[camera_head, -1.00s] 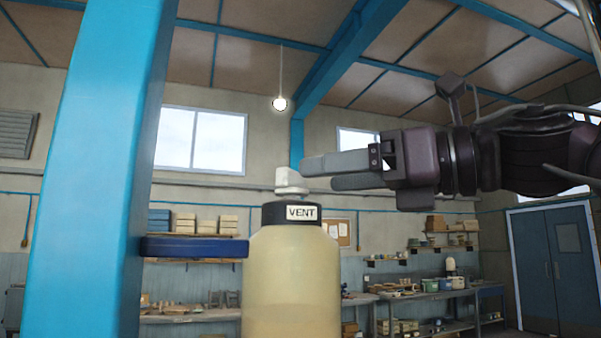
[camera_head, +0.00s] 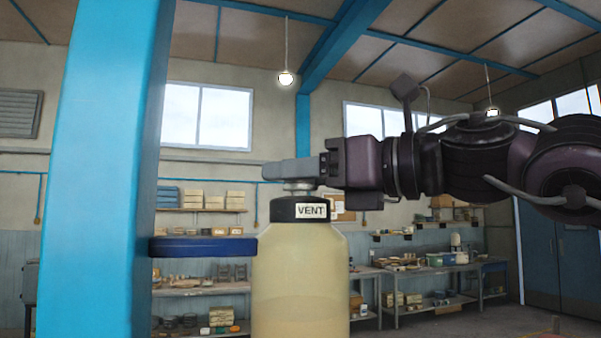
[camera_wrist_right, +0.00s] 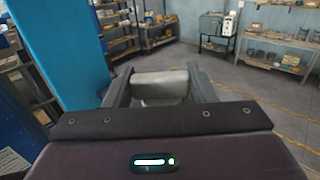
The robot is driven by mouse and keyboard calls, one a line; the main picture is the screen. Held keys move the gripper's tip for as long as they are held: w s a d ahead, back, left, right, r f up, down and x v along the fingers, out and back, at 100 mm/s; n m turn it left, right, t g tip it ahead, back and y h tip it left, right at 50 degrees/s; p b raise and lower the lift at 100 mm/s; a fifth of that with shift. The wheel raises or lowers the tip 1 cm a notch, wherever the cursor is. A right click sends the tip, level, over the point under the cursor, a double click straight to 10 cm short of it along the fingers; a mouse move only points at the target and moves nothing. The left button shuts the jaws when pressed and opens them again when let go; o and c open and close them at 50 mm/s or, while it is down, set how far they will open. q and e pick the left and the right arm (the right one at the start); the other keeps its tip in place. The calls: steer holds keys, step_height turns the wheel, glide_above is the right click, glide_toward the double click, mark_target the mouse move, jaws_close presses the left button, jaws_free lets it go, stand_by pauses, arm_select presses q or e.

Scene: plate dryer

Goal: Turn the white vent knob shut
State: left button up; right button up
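The white vent knob (camera_head: 299,186) sits on the black cap (camera_head: 298,209) marked VENT, on top of a cream bottle (camera_head: 297,285). My right gripper (camera_head: 290,170) is level at the knob and hides most of it in the head view. In the right wrist view the pale knob (camera_wrist_right: 160,86) lies between the two fingers of my right gripper (camera_wrist_right: 160,92), one at each side. The fingers are apart with little or no gap to the knob; I cannot tell whether they press on it. My left gripper is not in view.
A blue post (camera_head: 95,170) stands left of the bottle, with a dark blue bracket (camera_head: 203,247) reaching from it toward the bottle. Shelves and workbenches (camera_head: 440,270) with small goods line the far wall. Open floor lies between.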

steer(key=shift+c, duration=1)
steer(key=shift+f+m+t+h+b, duration=0.1)
steer(key=shift+m+t+h+b, duration=0.6)
steer(key=shift+m+t+b, duration=0.4)
steer(key=shift+s+m+t+h+b, duration=0.1)
steer(key=shift+m+t+h+b, duration=0.25)
steer(key=shift+m+t+h, duration=0.55)
steer(key=m+t+h, duration=0.1)
steer(key=t+h, duration=0.1)
steer(key=shift+m+t+h, duration=1.4)
steer(key=shift+m+h, duration=0.5)
steer(key=shift+h, duration=0.6)
steer(key=shift+d+r+h, duration=0.1)
steer(key=shift+r+h, duration=0.1)
steer(key=shift+h, duration=0.1)
steer(key=o, duration=1)
steer(key=shift+f, duration=0.1)
steer(key=shift+b, duration=0.3)
